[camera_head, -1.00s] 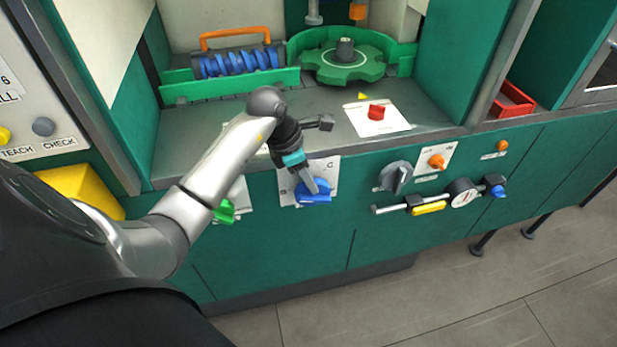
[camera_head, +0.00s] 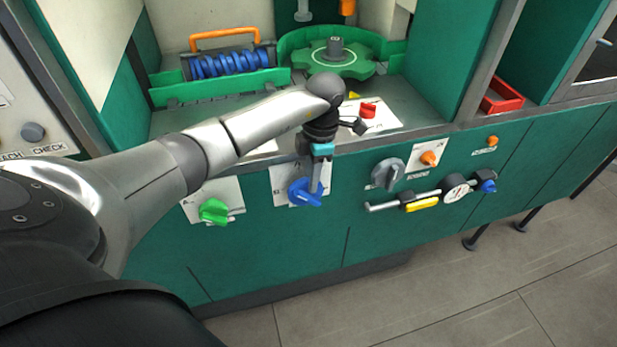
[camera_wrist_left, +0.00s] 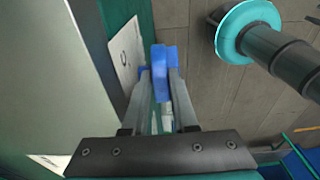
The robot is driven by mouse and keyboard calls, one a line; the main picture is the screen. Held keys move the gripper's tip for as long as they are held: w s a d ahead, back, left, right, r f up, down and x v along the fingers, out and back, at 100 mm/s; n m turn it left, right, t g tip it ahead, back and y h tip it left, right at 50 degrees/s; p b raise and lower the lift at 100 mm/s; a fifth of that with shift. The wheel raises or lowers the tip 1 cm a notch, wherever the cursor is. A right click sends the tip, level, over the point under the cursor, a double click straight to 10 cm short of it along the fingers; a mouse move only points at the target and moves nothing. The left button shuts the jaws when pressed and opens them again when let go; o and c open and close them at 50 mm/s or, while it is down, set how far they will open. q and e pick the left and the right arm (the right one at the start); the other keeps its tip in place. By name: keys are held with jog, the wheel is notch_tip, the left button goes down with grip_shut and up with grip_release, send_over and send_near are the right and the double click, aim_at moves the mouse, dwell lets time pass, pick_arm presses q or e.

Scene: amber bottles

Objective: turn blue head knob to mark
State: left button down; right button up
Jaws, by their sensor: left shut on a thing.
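The blue knob (camera_head: 304,193) sits on a white marked plate (camera_head: 283,184) on the green front panel. My left gripper (camera_head: 316,186) reaches down to it from above and is shut on it. In the left wrist view the blue knob (camera_wrist_left: 164,58) lies between the two grey fingertips, with the white plate (camera_wrist_left: 126,52) and one dark letter beside it. In the head view the knob looks tilted, and my gripper hides part of it and of the plate's marks. My right gripper is not in view.
A green knob (camera_head: 214,211) is left of the blue one. A grey knob (camera_head: 388,174), an orange knob (camera_head: 429,158) and a yellow handle (camera_head: 421,204) are to the right. A red knob (camera_head: 368,110) and a green wheel (camera_head: 336,62) are on the worktop behind.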

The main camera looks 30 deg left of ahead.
pick_arm(q)
jog(key=shift+w+d+g+y+b, duration=0.1)
jog(key=shift+w+g+y+b, duration=0.1)
jog(key=shift+g+y+b, duration=0.1)
jog(key=shift+d, duration=0.1)
dwell(0.4)
jog(key=c, duration=1)
grip_release()
jog(key=w+r, duration=0.1)
jog(key=r, duration=0.4)
jog(key=d+r+p, duration=0.1)
jog(key=r, duration=0.3)
jog(key=w+d+r, duration=0.1)
jog(key=r, duration=0.4)
jog(key=shift+w+d+r+p, duration=0.1)
jog(key=shift+w+r+p, duration=0.2)
jog(key=shift+w+r, duration=0.05)
